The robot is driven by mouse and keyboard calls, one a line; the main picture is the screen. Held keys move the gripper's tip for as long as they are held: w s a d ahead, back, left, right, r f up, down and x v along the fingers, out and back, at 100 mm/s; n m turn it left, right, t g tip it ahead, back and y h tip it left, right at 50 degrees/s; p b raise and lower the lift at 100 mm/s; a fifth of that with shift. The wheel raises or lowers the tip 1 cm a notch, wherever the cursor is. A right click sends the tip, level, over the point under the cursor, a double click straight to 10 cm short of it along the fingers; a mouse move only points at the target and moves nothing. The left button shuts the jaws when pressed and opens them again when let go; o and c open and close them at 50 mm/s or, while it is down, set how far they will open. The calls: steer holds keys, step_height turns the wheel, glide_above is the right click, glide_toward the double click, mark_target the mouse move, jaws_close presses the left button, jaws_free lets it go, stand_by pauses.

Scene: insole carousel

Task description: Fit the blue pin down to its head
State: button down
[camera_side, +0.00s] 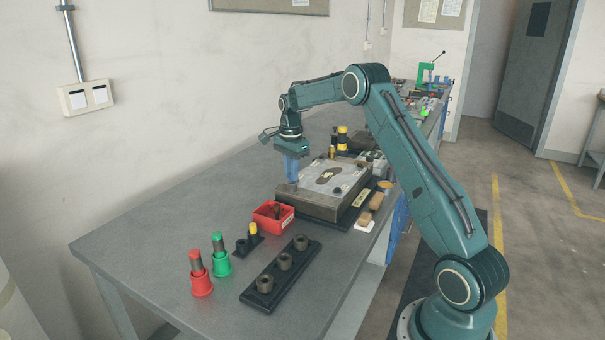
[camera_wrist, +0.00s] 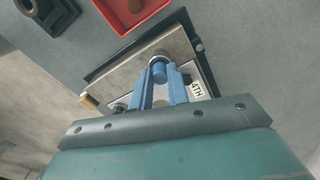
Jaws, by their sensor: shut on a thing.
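The blue pin (camera_wrist: 159,73) shows in the wrist view as a short blue cylinder between my fingertips. My gripper (camera_wrist: 160,77) is shut on it, one blue finger on each side. A grey ring shows just beyond the pin, at the edge of the fixture plate (camera_wrist: 125,75); I cannot tell how deep the pin sits in it. In the side view my gripper (camera_side: 292,180) points straight down at the near left corner of the fixture block (camera_side: 320,205). The pin is hidden there by the blue fingers.
A red bin (camera_side: 289,223) stands close in front of the block. Nearer are a red cup (camera_side: 202,287), a green cup (camera_side: 221,266), a small holder with a yellow-topped piece (camera_side: 253,231) and a black rack (camera_side: 265,297) with sockets. The bench at left is clear.

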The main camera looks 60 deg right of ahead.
steer(key=shift+f, duration=0.15)
steer(key=c, duration=1.3)
jaws_free()
steer(key=shift+r, duration=6.85)
